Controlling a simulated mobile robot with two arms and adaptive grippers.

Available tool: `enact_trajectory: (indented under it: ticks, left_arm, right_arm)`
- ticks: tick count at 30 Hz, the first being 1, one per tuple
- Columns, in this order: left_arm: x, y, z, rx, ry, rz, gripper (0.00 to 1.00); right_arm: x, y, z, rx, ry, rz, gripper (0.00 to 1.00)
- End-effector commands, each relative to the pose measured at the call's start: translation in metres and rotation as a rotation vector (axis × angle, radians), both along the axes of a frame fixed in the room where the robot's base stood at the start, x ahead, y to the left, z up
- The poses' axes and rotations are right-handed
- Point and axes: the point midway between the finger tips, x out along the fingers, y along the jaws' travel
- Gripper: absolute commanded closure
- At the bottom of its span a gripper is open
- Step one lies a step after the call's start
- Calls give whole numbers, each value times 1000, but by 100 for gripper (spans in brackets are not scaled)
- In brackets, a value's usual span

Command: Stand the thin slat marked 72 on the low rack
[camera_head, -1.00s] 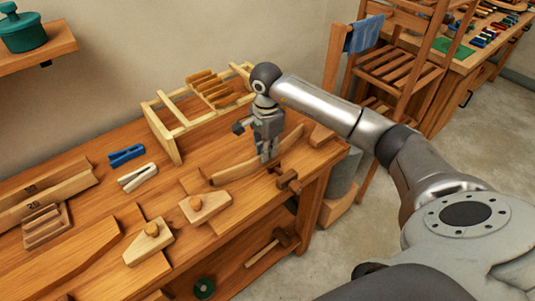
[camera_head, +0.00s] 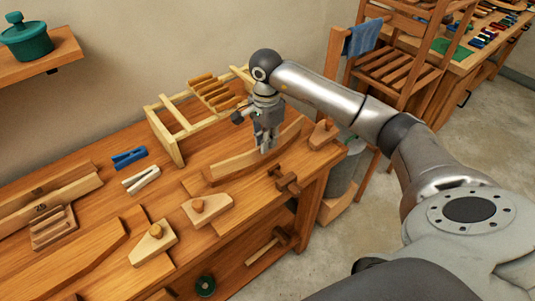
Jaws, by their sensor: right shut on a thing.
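My right gripper (camera_head: 266,147) is shut on a long, curved thin wooden slat (camera_head: 236,164), gripping it near its middle. The slat is on edge, seemingly just above the bench near its right end. No number can be read on it, so I cannot tell if it is the one marked 72. The low rack (camera_head: 178,152) is a pale wooden frame at the back of the bench, left of and behind the gripper. My left gripper is not in view.
On the bench (camera_head: 100,160) lie a blue clip (camera_head: 129,158), a white clip (camera_head: 141,180) and wooden blocks with round knobs (camera_head: 207,209). Wooden pieces with dark marks (camera_head: 50,205) lie at the left. A chair (camera_head: 395,65) stands beyond the bench's right end.

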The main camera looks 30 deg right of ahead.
Motion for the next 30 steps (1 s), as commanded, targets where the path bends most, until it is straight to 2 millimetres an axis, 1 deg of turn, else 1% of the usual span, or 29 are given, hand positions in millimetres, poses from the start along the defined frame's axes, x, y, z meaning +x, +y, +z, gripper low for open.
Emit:
enact_trajectory:
  ticks: [1, 30]
  left_arm:
    - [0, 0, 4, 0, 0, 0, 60]
    - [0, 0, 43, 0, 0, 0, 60]
  right_arm:
    - [0, 0, 6, 0, -1, 0, 100]
    - [0, 0, 74, -1, -2, 0, 100]
